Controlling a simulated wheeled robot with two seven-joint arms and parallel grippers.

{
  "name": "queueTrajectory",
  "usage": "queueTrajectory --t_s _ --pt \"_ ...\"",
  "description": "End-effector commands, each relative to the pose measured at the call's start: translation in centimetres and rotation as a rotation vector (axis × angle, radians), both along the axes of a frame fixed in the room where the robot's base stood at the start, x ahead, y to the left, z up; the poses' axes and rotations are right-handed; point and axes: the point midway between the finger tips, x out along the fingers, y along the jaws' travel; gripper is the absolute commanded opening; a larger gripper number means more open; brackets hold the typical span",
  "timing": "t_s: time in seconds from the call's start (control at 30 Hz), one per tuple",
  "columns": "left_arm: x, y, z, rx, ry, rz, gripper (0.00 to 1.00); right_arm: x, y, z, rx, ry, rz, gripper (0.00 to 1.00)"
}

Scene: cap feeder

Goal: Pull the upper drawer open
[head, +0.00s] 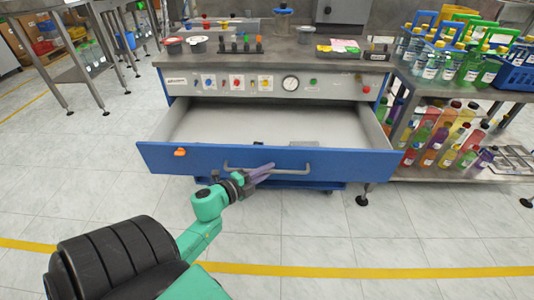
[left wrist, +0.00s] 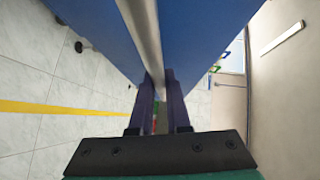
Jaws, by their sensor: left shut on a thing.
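The upper drawer (head: 200,160) has a blue front and a pale interior, and it stands well out from the cabinet in the head view. A grey bar handle (head: 295,171) runs across its front; the handle also shows in the left wrist view (left wrist: 145,35). My left gripper (head: 264,171) is shut on the handle, toward its left end. In the left wrist view its two fingers (left wrist: 160,100) lie on either side of the bar. Small dark things lie inside the drawer near its front wall. My right gripper is not in view.
The cabinet's control panel (head: 260,84) with a gauge and buttons is above the drawer. A shelf (head: 440,90) with several bottles and crates stands close on the right. A side table (head: 75,72) is at the left. The tiled floor in front is clear.

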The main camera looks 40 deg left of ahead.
Motion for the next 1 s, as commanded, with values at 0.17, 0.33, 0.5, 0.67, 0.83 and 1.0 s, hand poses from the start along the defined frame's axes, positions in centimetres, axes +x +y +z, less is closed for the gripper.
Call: queueTrajectory --t_s 0.17,0.33,0.5,0.67,0.83,1.0 --pt "0.0 0.0 -0.1 -0.001 0.001 0.0 0.0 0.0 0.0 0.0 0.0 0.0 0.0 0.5" --pt "0.0 0.0 -0.1 -0.001 0.001 0.0 0.45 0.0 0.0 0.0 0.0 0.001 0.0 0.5" --pt "0.0 0.0 0.0 0.0 0.001 0.0 0.45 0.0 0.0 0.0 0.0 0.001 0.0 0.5" --pt "-0.4 0.1 0.0 -0.001 0.001 0.0 0.45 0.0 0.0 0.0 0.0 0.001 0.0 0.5" --pt "-2.9 0.4 0.3 -0.002 0.005 0.002 0.45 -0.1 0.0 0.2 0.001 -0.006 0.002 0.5" --pt "-7.4 1.1 0.9 -0.003 0.006 0.004 0.45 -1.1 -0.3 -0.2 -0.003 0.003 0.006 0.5"
